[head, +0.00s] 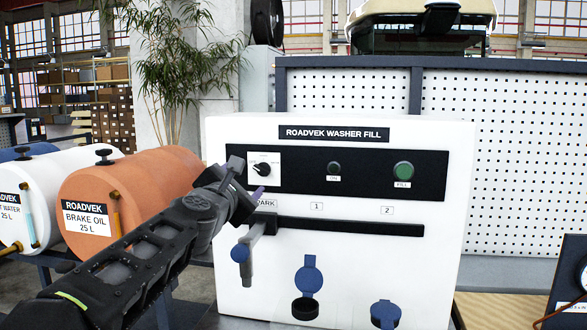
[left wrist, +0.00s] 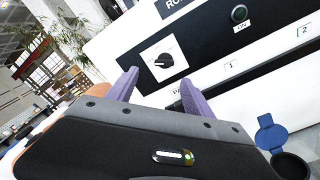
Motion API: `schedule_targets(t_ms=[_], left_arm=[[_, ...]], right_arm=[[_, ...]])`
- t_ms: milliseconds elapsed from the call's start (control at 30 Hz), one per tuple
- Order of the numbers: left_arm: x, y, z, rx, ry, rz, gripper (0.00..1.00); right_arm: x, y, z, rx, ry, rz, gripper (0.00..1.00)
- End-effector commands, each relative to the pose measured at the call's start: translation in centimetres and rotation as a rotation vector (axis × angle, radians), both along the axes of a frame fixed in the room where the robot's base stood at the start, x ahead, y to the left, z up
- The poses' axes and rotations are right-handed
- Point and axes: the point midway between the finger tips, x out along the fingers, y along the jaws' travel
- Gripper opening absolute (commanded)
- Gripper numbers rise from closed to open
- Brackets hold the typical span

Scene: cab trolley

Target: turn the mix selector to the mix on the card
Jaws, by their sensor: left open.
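The mix selector is a black knob (head: 263,168) on a white square plate at the left of the machine's black panel. It also shows in the left wrist view (left wrist: 164,61), with its plate clear above the fingers. Its pointer direction and the tiny markings are too small to read surely. My left gripper (head: 248,177) is open just in front of the knob, its purple fingers (left wrist: 158,80) apart with nothing between them. I cannot tell whether it touches the plate. No mix card is readable in view. My right gripper is not in view.
Blue-capped ports (head: 309,275) sit below. An orange brake oil tank (head: 145,185) stands left, near my arm.

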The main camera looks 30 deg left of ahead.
Motion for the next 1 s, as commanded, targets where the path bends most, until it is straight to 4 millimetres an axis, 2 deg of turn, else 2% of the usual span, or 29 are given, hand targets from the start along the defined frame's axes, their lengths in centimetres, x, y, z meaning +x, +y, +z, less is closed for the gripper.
schedule_targets(t_ms=[100, 233, 667, 833, 1000], left_arm=[[0.1, -0.3, 0.3, -0.132, -0.051, -0.019, 0.6], [0.2, -0.6, 0.1, -0.207, -0.072, -0.031, 0.6], [0.4, -0.5, 0.0, -0.228, -0.076, -0.03, 0.6], [1.7, -0.1, 0.1, -0.228, -0.075, -0.03, 0.6], [4.0, 0.8, 0.1, -0.23, -0.074, -0.03, 0.6]], right_arm=[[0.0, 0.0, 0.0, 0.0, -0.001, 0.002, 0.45], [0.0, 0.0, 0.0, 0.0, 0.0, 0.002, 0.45], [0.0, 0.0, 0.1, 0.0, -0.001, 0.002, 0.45], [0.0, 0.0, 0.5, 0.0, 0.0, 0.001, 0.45], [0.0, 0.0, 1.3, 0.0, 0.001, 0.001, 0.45]])
